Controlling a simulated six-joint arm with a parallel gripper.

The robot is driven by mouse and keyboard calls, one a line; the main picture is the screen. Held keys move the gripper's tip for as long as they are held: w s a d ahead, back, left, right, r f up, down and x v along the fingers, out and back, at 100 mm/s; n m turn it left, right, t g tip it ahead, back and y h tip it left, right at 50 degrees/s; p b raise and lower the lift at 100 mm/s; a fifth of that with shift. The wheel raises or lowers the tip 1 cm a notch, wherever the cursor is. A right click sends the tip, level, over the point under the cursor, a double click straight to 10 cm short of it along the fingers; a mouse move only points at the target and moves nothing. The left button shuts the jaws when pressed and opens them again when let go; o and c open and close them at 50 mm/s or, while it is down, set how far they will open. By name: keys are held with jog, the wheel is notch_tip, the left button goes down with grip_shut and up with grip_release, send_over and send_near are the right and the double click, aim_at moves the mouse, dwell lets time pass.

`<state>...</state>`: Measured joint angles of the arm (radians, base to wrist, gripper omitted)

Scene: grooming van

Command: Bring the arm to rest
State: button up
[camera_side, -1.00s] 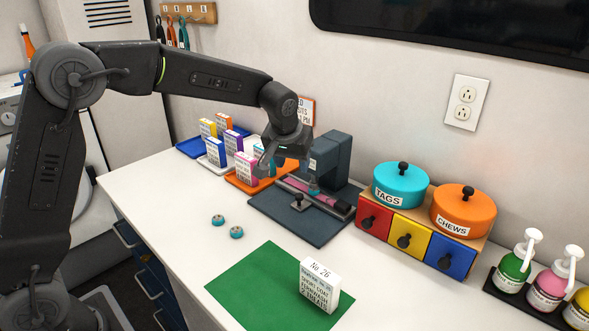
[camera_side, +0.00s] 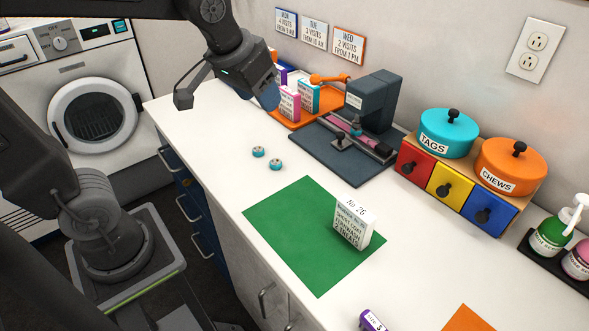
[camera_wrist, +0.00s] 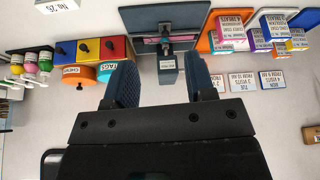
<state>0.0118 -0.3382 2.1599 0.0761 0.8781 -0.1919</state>
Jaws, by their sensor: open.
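My gripper (camera_side: 268,95) hangs above the back left of the white counter, near the orange tray. In the wrist view, my gripper (camera_wrist: 164,84) shows its two blue fingers wide apart with nothing between them. The arm is drawn up at the upper left of the side view and partly cut off by the frame. My gripper hides part of the trays behind it in the side view.
A white No 26 box (camera_side: 354,222) stands on a green mat (camera_side: 290,240). The left front counter is clear.

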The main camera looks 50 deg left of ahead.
jog(key=s+f+m, duration=0.1)
jog(key=s+f, duration=0.1)
jog(key=s, duration=0.8)
jog(key=shift+s+d+f+m+h, duration=0.3)
jog(key=shift+s+d+f, duration=0.05)
jog(key=shift+f, duration=0.05)
